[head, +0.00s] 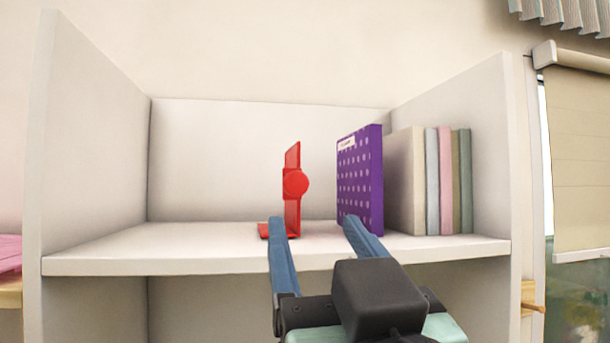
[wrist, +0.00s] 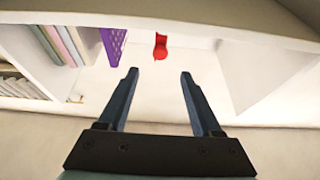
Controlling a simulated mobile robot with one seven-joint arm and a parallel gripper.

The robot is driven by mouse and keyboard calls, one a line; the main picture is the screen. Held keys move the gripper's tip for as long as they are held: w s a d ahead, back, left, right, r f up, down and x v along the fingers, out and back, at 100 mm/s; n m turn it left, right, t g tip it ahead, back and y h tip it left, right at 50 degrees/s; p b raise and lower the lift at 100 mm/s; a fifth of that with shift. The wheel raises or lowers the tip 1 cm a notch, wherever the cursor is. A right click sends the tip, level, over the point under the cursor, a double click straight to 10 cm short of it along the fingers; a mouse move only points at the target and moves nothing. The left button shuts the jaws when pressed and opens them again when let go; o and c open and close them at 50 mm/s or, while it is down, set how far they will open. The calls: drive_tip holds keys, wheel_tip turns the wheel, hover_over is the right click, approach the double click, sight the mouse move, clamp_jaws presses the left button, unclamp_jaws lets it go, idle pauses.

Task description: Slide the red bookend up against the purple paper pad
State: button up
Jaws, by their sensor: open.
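The red bookend (head: 293,184) stands upright on the white shelf, left of the purple paper pad (head: 361,180), with a clear gap between them. The pad is upright, dotted, and has a white label near its top. In the wrist view the bookend (wrist: 160,50) shows beyond the fingers, and part of the pad (wrist: 113,44) is to its left. My gripper (head: 313,222) is open and empty in front of the shelf, its blue fingers pointing toward it. The left finger partly hides the bookend's base. The wrist view shows the open fingers (wrist: 159,72) apart from the bookend.
Several books (head: 432,182) stand right of the pad, near the right side wall. The shelf board (head: 160,250) is clear left of the bookend up to the left wall (head: 85,140). A back panel (head: 225,155) closes the bay.

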sight(297, 186)
drive_tip(key=p+x, duration=0.5)
drive_tip(key=x, duration=0.6)
drive_tip(key=shift+r, duration=0.2)
drive_tip(key=shift+w+a+p, duration=0.2)
drive_tip(key=shift+w+p, duration=0.15)
drive_tip(key=shift+w, duration=0.15)
clamp_jaws()
idle(0.5)
